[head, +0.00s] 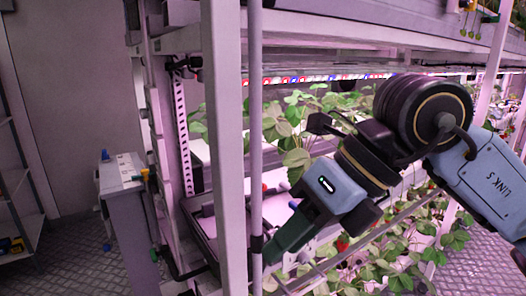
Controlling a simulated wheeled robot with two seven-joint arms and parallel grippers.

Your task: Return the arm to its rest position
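My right arm comes in from the right. My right gripper (284,241) points down and to the left, in front of the berry rack (232,150). Its dark green fingers overlap in this view, so I cannot tell whether they are open or shut. I see nothing held at their tips. Strawberry plants (300,115) grow behind and below the arm, and parts of them are hidden by it. A red berry (342,243) shows just right of the gripper. My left gripper is not in view.
Upright rack posts stand close to the left of my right gripper, including a thin pole (256,90). A rail (400,212) runs behind the wrist. A small white cabinet (122,172) and a shelf (20,205) stand at the left. Patterned floor (75,250) is open between them.

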